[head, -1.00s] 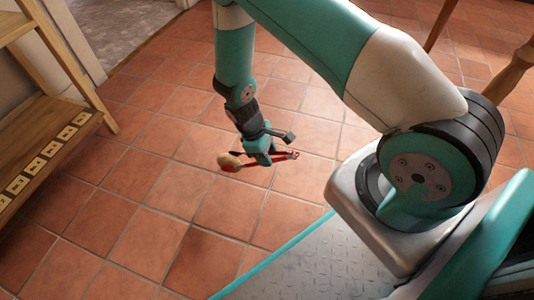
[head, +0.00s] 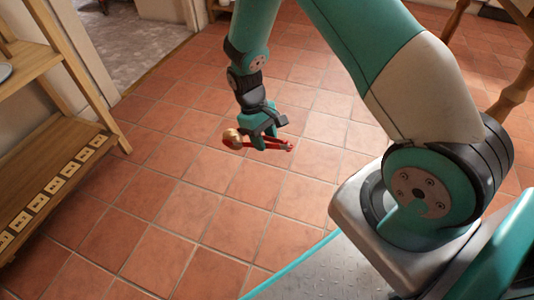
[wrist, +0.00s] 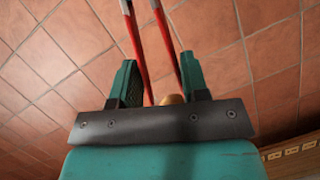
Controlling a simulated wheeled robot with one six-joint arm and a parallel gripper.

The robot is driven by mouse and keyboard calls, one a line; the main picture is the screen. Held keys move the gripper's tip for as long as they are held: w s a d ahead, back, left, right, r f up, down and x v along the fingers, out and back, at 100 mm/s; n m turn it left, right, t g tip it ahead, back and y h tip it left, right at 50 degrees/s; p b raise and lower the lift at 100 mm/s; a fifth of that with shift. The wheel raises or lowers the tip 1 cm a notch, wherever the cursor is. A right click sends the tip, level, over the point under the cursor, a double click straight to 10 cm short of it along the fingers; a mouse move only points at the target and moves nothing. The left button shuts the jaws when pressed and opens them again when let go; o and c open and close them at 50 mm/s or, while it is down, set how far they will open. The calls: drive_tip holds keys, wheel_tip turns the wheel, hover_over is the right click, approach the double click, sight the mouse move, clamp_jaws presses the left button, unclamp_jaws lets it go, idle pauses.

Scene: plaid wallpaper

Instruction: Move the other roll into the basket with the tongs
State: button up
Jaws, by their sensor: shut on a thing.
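My gripper (head: 266,132) is shut on the red tongs (head: 283,146) and holds them above the tiled floor. A tan bread roll (head: 232,135) sits at the left end of the tongs in the head view. In the wrist view, the two red arms of the tongs (wrist: 136,48) run up from between the fingers of my gripper (wrist: 160,82). A small part of the roll (wrist: 173,99) shows behind the palm plate, which hides the tong tips. I see no basket in either view.
A wooden shelf unit (head: 60,160) stands at the left, its lower board marked with a row of pale labels; its edge also shows in the wrist view (wrist: 293,152). A grey carpet (head: 130,50) lies beyond a doorway. Wooden legs (head: 515,95) stand at the right. The middle floor is clear.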

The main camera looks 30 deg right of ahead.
wheel_tip(320, 180, up, 14)
drive_tip(key=w+d+m+y+p, duration=0.1)
drive_tip(key=m+p, duration=0.2)
drive_tip(key=shift+w+d+f, duration=0.15)
drive_tip(key=shift+w+f, duration=0.1)
drive_tip(key=shift+w, duration=0.1)
